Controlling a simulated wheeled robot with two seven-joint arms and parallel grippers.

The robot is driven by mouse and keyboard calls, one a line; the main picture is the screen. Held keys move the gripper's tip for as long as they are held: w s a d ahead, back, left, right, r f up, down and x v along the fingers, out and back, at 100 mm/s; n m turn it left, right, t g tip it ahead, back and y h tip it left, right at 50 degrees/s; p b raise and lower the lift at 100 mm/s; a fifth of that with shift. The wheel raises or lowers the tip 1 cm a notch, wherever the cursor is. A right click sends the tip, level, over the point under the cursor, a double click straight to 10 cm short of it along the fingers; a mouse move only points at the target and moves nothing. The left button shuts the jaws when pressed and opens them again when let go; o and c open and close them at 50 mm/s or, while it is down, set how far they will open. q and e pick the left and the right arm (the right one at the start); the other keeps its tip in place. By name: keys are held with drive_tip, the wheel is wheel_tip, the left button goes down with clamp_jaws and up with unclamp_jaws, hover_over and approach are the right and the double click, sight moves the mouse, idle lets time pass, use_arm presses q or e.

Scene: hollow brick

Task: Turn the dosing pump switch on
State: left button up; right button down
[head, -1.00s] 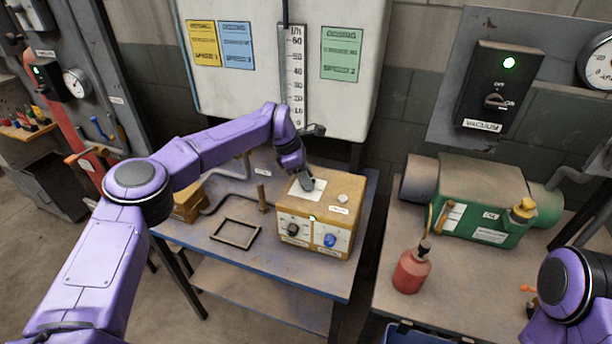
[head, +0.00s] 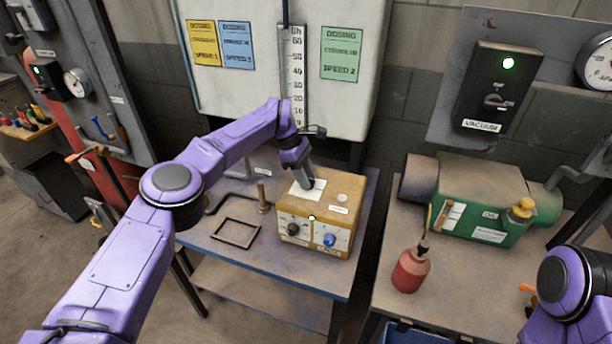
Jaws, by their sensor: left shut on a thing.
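The dosing pump box (head: 350,205) is tan and stands on the blue-topped table. Its front has a black knob (head: 293,229), a blue knob (head: 329,240) and a small pale lamp (head: 311,218). A white plate (head: 298,193) lies on its top. My left gripper (head: 309,185) points down at this plate from above, shut on the small switch there. The fingers hide the switch, so its position cannot be told. My right arm shows only at the lower right edge; its gripper is out of view.
A dark square frame (head: 235,233) and an upright brass peg (head: 262,198) are left of the box. A red bottle (head: 411,269) and a green pump (head: 480,195) stand on the right table. A black vacuum switch box (head: 497,88) hangs on the wall panel.

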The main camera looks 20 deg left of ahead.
use_arm(q)
drive_tip(key=o, duration=1)
drive_tip(key=b+v, duration=0.1)
drive_tip(key=v, duration=0.4)
drive_tip(key=shift+w+a+r+b, duration=0.1)
drive_tip(key=shift+r+b, duration=0.15)
drive_tip(key=shift+b, duration=0.05)
drive_tip(key=p+v, duration=0.2)
drive_tip(key=v, duration=0.3)
drive_tip(key=shift+p, duration=0.4)
drive_tip(key=shift+f, duration=0.1)
